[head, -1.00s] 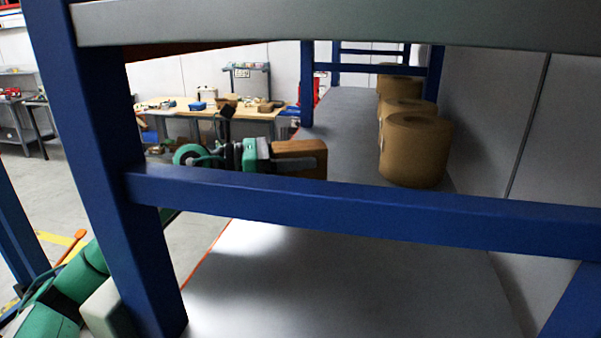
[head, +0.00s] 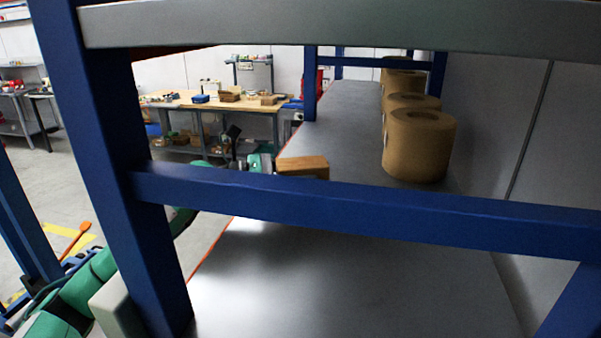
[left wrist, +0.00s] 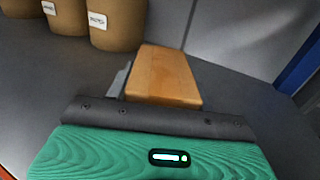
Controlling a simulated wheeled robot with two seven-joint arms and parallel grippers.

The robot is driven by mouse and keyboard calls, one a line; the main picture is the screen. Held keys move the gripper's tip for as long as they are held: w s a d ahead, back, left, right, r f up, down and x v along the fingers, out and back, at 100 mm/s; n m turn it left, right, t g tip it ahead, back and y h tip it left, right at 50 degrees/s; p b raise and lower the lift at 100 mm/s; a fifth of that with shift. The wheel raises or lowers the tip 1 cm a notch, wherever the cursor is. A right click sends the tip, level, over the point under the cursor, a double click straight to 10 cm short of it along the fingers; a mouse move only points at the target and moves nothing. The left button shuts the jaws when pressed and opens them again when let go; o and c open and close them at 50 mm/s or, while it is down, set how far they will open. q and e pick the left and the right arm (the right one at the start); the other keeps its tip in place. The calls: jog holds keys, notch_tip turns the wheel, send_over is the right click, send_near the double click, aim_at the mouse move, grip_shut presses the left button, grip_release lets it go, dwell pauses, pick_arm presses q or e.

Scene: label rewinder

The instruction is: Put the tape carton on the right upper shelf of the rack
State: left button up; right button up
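The tape carton (head: 302,166), a small tan-brown box, is over the grey rack shelf (head: 345,125), just behind the blue cross rail. My left gripper (head: 262,163) reaches in from the left and is shut on the carton; the rail hides the lower part of both. In the left wrist view the carton (left wrist: 165,72) sticks out ahead of the green gripper body, with one grey finger (left wrist: 120,80) along its left side; the other finger is hidden. I cannot tell whether the carton touches the shelf. My right gripper is not in view.
Several brown tape rolls (head: 418,146) stand in a row along the shelf's right side. The blue rail (head: 380,212) and left post (head: 115,150) are in front, a grey beam (head: 330,25) above. A workbench (head: 225,103) stands behind.

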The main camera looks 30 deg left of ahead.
pick_arm(q)
jog(key=o, duration=0.4)
jog(key=shift+r+p, duration=0.25)
jog(key=shift+p, duration=0.1)
jog(key=b+v, duration=0.2)
jog(key=v, duration=0.1)
jog(key=b+v, duration=0.2)
jog(key=v, duration=0.2)
jog(key=b+v, duration=0.3)
jog(key=v, duration=0.1)
jog(key=shift+f, duration=0.25)
jog(key=shift+s+a+r, duration=0.2)
jog(key=shift+s+a, duration=0.15)
jog(key=shift+a, duration=0.05)
